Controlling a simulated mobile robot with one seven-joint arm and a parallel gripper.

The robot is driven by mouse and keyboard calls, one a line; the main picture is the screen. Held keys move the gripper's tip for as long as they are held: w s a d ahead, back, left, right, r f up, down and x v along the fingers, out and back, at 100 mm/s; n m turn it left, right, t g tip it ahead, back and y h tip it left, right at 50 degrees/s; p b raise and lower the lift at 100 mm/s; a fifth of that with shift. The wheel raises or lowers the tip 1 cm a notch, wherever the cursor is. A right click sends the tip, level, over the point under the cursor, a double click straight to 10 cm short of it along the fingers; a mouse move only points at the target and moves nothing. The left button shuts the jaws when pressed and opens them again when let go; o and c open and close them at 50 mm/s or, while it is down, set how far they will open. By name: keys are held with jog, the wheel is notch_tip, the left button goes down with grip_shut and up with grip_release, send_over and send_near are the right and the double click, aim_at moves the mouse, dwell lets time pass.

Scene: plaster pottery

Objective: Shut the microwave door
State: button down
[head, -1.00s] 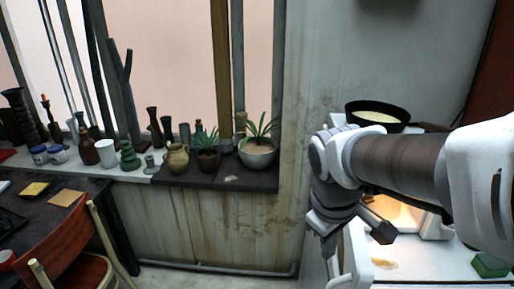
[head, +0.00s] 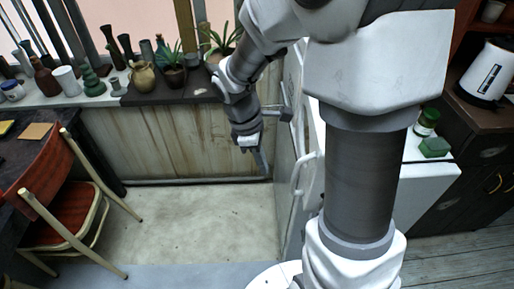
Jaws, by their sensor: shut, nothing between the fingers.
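My gripper (head: 265,172) is shut and empty, pointing down over the open floor in front of the wall, left of a white appliance. The microwave is mostly or wholly hidden behind my arm in the head view. A pale upright panel (head: 297,80) shows in the gap beside my arm, just right of the gripper. I cannot tell whether it is the microwave door, nor how far that door stands open. I see no clear contact between gripper and panel.
The white appliance's curved handle (head: 303,174) is right of the gripper. A green box (head: 435,147) sits on a white top. A kettle (head: 488,75) stands at right. A red chair (head: 70,205) stands left. The floor (head: 190,225) between is clear. Potted plants (head: 172,77) line the ledge.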

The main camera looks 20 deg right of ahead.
jog(key=s+d+f, duration=0.2)
jog(key=d+f, duration=0.2)
jog(key=f, duration=0.1)
jog(key=shift+s+d, duration=0.25)
jog(key=shift+d, duration=0.15)
jog(key=shift+r, duration=0.1)
